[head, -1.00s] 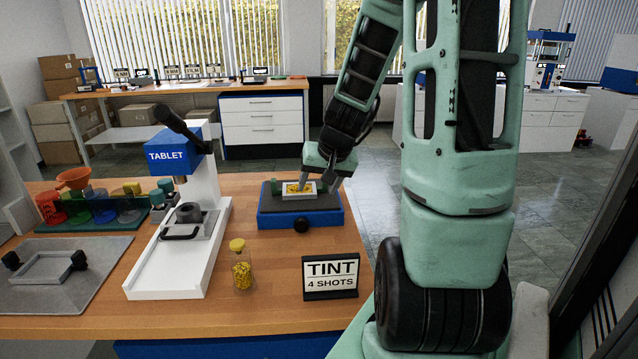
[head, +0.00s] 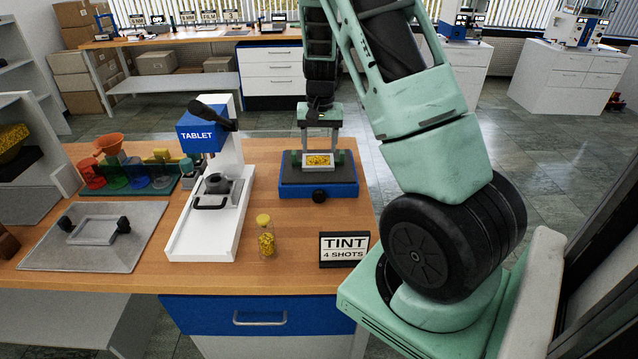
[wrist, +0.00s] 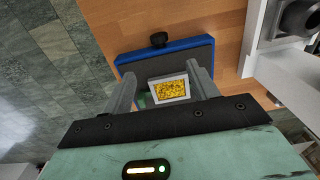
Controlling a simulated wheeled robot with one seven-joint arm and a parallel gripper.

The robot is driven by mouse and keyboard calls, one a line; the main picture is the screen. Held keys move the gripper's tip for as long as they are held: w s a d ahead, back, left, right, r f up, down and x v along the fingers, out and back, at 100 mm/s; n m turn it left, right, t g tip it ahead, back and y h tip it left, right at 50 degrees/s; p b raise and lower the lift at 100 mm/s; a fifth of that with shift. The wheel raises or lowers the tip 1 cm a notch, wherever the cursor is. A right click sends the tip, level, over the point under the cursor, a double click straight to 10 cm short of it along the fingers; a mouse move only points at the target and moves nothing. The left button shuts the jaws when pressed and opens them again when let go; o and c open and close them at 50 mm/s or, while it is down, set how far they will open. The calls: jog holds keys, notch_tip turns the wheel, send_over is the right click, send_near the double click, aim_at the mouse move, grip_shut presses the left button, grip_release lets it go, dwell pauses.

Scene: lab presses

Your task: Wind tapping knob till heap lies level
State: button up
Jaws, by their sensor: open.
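The tapping stand is a blue base (head: 290,190) with a dark grey top. Its black tapping knob (head: 319,196) is on the front face; it also shows in the wrist view (wrist: 158,40). A small white-rimmed tray (head: 304,161) sits on top between green blocks. The yellow heap (head: 318,160) is spread across the tray; it also shows in the wrist view (wrist: 170,90). Whether it is level I cannot tell. My gripper (head: 319,146) is open, pointing down, with its fingers apart above the tray's left and right sides. It is behind the knob and not touching it.
A white press marked TABLET (head: 200,240) stands left of the stand. Coloured pots (head: 130,178) and a grey mat (head: 45,255) lie further left.

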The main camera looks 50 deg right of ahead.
aim_at(319, 192)
notch_tip(319, 192, down, 17)
jog(key=p, duration=0.4)
jog(key=shift+w+f, duration=0.1)
jog(key=shift+f, duration=0.05)
jog(key=c, duration=1)
jog(key=shift+d+f+b, duration=0.1)
jog(key=shift+b, duration=0.2)
